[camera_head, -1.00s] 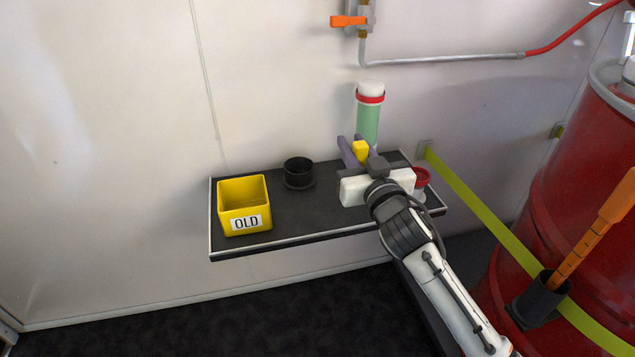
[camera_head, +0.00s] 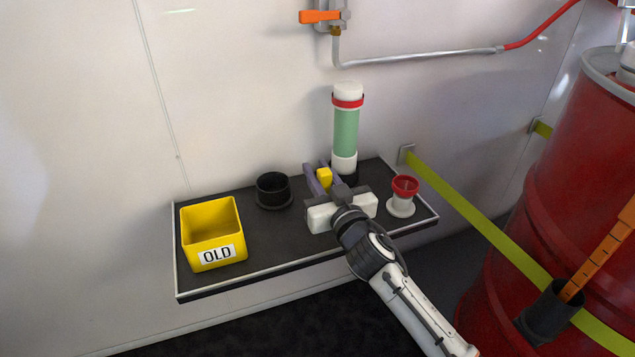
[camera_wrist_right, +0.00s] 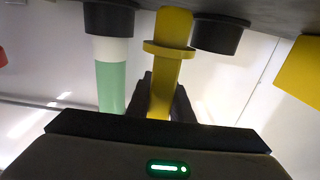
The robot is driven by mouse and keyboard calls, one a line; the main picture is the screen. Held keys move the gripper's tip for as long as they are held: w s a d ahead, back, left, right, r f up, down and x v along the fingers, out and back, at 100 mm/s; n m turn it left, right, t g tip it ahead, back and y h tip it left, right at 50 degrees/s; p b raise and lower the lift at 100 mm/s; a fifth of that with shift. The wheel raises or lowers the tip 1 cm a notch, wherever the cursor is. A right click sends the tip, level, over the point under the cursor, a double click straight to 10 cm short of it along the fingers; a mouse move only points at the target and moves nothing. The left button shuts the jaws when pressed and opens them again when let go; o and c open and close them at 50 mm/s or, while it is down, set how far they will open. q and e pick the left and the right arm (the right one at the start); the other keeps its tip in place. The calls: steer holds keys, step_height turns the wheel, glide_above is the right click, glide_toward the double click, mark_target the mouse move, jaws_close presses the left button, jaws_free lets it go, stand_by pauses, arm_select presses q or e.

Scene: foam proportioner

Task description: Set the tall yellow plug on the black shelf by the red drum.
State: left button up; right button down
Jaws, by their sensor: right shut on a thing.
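My right gripper (camera_head: 324,180) is shut on the tall yellow plug (camera_head: 324,177), low over the black shelf (camera_head: 270,238). In the right wrist view, which shows the scene upside down, the plug (camera_wrist_right: 168,62) has a collar and sits between the dark fingers (camera_wrist_right: 163,100). Its free end points to the shelf surface (camera_wrist_right: 263,10); I cannot tell whether it touches. In the head view the fingers hide most of the plug. The red drum (camera_head: 585,170) stands to the right of the shelf. My left gripper is not in view.
A green cylinder (camera_head: 346,133) stands behind the gripper, a black cup (camera_head: 272,190) to its left, and a red-topped white piece (camera_head: 403,196) to its right. A yellow bin marked OLD (camera_head: 211,234) sits at the left end.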

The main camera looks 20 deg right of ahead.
steer(key=shift+f, duration=0.5)
steer(key=shift+f, duration=0.1)
steer(key=c, duration=1.6)
jaws_free()
steer(key=shift+o, duration=0.2)
steer(key=s+p, duration=0.1)
steer(key=s, duration=1.1)
steer(key=shift+d+p, duration=0.15)
steer(key=shift+p, duration=0.15)
